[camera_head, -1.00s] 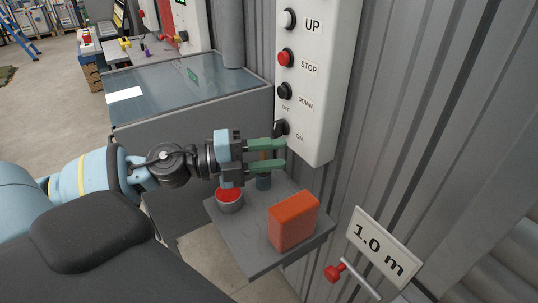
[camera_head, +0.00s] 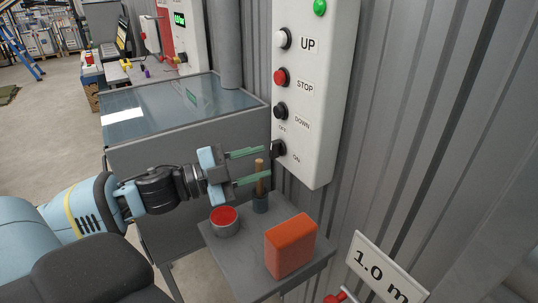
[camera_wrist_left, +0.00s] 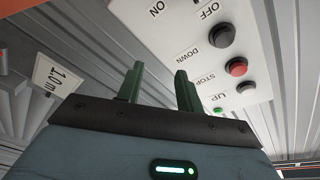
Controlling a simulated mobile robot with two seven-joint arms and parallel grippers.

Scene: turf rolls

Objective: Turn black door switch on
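The black door switch (camera_head: 279,148) sits at the bottom of the white control panel (camera_head: 312,155), between the OFF and ON labels. It is small, and I cannot tell clearly which label its lever points to. My left gripper (camera_head: 267,165) is open and empty, with green fingers spread just left of and below the switch, seemingly apart from it. In the left wrist view the open fingers (camera_wrist_left: 158,72) show below the panel (camera_wrist_left: 175,35); the OFF and ON labels are at its top edge and the switch is out of frame. My right gripper is not in view.
Above the switch are a black DOWN button (camera_head: 280,111), a red STOP button (camera_head: 280,77), a white UP button (camera_head: 282,39) and a green lamp (camera_head: 320,7). Below my gripper, a grey shelf (camera_head: 240,262) holds an orange block (camera_head: 290,246), a red-topped tin (camera_head: 224,221) and a wooden-handled item (camera_head: 260,180).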

